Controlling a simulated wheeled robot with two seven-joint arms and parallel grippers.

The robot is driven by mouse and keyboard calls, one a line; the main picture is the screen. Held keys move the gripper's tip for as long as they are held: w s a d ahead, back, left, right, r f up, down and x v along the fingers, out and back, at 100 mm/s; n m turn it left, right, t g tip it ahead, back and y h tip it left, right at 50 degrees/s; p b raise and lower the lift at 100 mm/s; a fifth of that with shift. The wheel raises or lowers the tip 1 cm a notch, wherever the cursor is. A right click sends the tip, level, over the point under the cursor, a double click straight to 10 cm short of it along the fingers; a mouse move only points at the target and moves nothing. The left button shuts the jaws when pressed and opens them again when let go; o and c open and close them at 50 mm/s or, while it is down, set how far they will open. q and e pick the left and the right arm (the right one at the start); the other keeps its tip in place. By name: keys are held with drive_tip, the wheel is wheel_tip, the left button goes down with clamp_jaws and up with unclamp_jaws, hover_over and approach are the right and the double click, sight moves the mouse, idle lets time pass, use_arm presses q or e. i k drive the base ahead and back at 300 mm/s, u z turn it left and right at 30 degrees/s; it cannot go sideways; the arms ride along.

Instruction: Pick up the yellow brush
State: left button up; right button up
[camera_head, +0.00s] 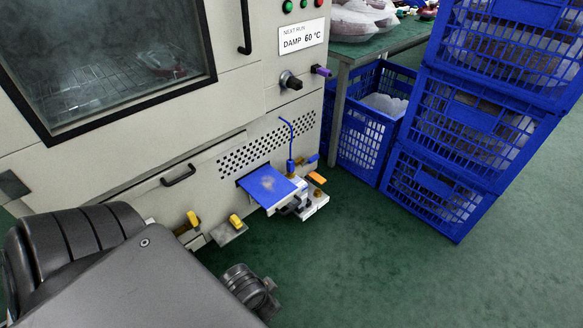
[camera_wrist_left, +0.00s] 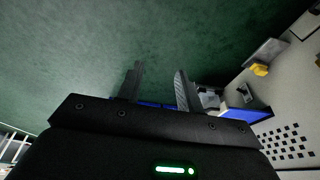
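No thing is clearly recognisable as a yellow brush. Small yellow pieces are at the machine's foot in the head view: one on a grey bracket (camera_head: 235,221), another yellow piece (camera_head: 193,218) to its left. An orange piece (camera_head: 316,178) lies by the blue plate (camera_head: 266,186); I cannot tell whether any is the brush. The left wrist view shows a yellow piece (camera_wrist_left: 260,70) on a bracket at upper right. My left gripper (camera_wrist_left: 160,86) is open, its two fingers apart with no held object visible between them. My right gripper is not in view.
The cream machine (camera_head: 250,110) has a window, a handle (camera_head: 178,176) and a perforated panel. Blue crates (camera_head: 440,190) are stacked at right, another blue crate (camera_head: 362,140) stands under a table (camera_head: 375,46). Green floor (camera_head: 390,270) is clear at lower right.

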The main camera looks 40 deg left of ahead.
sight(234, 220)
drive_tip(key=z, duration=0.75)
drive_tip(key=i, duration=1.9)
drive_tip(key=u, duration=2.8)
